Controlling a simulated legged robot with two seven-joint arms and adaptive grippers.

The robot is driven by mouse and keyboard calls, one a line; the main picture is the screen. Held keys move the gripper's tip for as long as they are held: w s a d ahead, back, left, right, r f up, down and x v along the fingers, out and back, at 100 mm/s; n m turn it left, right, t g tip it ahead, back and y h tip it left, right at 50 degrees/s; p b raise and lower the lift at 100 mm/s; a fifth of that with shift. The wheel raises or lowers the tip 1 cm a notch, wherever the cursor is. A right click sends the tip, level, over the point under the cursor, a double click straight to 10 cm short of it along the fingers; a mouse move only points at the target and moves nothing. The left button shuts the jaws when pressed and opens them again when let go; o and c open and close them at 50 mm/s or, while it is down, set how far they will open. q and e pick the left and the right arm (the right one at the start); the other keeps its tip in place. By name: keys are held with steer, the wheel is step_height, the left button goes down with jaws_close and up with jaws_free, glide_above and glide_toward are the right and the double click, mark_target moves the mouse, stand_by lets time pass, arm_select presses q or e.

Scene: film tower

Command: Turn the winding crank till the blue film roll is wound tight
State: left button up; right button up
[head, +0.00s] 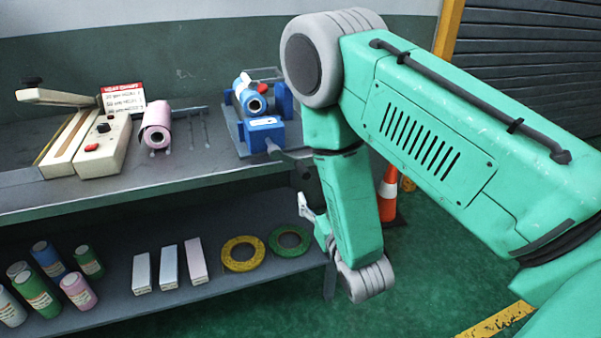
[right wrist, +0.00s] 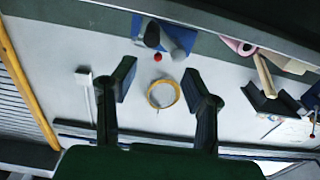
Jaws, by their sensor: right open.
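The blue film roll (head: 253,101) sits in a blue winder (head: 240,134) on the upper shelf, its open end facing me. The winding crank (head: 273,149) sticks out at the winder's lower right, close to my right arm. In the right wrist view the winder (right wrist: 138,27) shows at the top, with a red knob (right wrist: 158,57) below it. My right gripper (right wrist: 162,83) is open and empty, its two fingers apart, and the winder is beyond them. In the head view my right arm hides most of that gripper. My left gripper is not in view.
A pink roll (head: 157,127) and a cream heat sealer (head: 104,144) stand left of the winder. The lower shelf holds several cans, boxes, a yellow tape ring (head: 242,253) and a green one (head: 289,241). An orange cone (head: 388,196) stands behind my arm.

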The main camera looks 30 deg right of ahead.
mark_target(304, 176)
steer(key=x, duration=0.3)
steer(key=d+x, duration=0.1)
steer(key=x, duration=0.2)
steer(key=d+x, duration=0.1)
steer(key=x, duration=0.2)
steer(key=shift+d+f, duration=0.1)
steer(key=shift+f, duration=0.25)
steer(key=shift+w+a+r, duration=0.25)
steer(key=shift+w+a, duration=0.05)
steer(key=shift+a, duration=0.4)
steer(key=shift+d+f, duration=0.15)
steer(key=shift+d, duration=0.25)
steer(key=c, duration=0.9)
steer(key=shift+d, duration=0.2)
jaws_close()
